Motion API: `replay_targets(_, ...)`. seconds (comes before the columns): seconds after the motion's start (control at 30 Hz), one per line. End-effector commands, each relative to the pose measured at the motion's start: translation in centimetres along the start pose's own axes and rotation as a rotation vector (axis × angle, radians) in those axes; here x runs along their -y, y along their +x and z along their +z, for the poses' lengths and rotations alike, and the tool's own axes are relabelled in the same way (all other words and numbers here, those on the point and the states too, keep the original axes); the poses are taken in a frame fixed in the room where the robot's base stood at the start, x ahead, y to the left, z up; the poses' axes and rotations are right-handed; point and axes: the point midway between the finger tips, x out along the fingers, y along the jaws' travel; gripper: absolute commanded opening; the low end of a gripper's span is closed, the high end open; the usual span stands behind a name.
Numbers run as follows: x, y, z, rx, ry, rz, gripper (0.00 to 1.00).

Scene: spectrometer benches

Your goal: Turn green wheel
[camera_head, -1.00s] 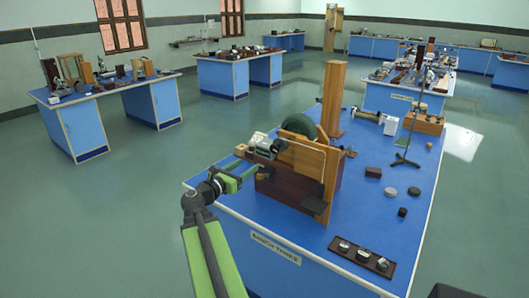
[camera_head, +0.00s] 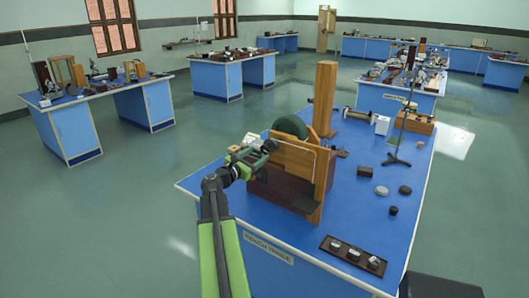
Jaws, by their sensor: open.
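The dark green wheel (camera_head: 290,126) stands upright in the wooden apparatus (camera_head: 298,157) on the blue bench. Only its upper part shows; wooden boards hide the rest. My gripper (camera_head: 266,152) is at the near left of the apparatus, just below and left of the wheel in the picture. Its jaws are open but small in view, and overlap a metal part of the apparatus. I cannot tell whether they touch anything.
The blue bench (camera_head: 229,207) holds a tall wooden post (camera_head: 325,98) behind the wheel. A dark tray (camera_head: 352,257) with small items lies at the near right. Several small dark pieces and a thin stand (camera_head: 401,125) are on the right. Floor at left is clear.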

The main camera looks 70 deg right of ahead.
Motion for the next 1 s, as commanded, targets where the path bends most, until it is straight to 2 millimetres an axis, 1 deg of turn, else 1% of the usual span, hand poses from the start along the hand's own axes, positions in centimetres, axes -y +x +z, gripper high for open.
replay_targets(0.03, -0.1, 1.5, 0.0, 0.001, 0.0, -0.003, 0.58)
replay_targets(0.1, -0.1, 2.9, 0.0, 0.0, 0.0, -0.002, 0.58)
replay_targets(0.23, -0.1, 4.8, 0.0, 0.0, 0.0, -0.001, 0.58)
replay_targets(0.4, 0.1, 5.8, 0.0, 0.0, 0.0, -0.002, 0.58)
replay_targets(0.63, 0.1, 5.9, 0.0, 0.0, 0.0, -0.002, 0.58)
replay_targets(0.67, 0.1, 5.9, 0.0, 0.0, 0.0, -0.002, 0.56)
replay_targets(1.0, 0.1, 5.9, 0.1, 0.001, -0.001, -0.001, 0.11)
